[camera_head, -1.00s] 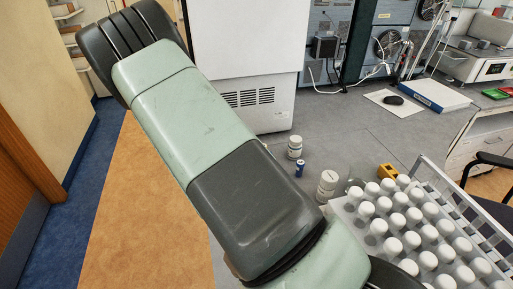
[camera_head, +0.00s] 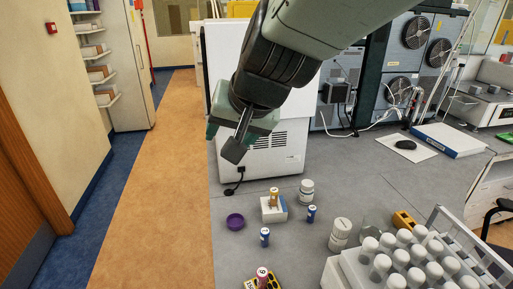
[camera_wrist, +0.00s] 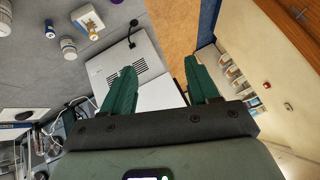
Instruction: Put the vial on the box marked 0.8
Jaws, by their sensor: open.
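Several vial-like items stand on the grey bench. A small vial with a yellow-orange cap (camera_head: 274,196) is on a white and blue box (camera_head: 270,213); both also show in the wrist view, the vial (camera_wrist: 94,34) in front of the box (camera_wrist: 87,19). Blue vials (camera_head: 265,237) and (camera_head: 311,214) stand on the bench. A red-and-white vial (camera_head: 262,276) is in a yellow-black holder at the bottom edge. I cannot read a 0.8 mark on any box. My gripper (camera_head: 233,143) is high above the bench's left part, open and empty; its spread fingers (camera_wrist: 158,68) show in the wrist view.
White bottles (camera_head: 306,192) and (camera_head: 340,234) and a purple dish (camera_head: 235,220) stand around the small box. A rack of white-capped tubes (camera_head: 345,265) fills the lower right. A large white appliance (camera_head: 225,60) stands behind.

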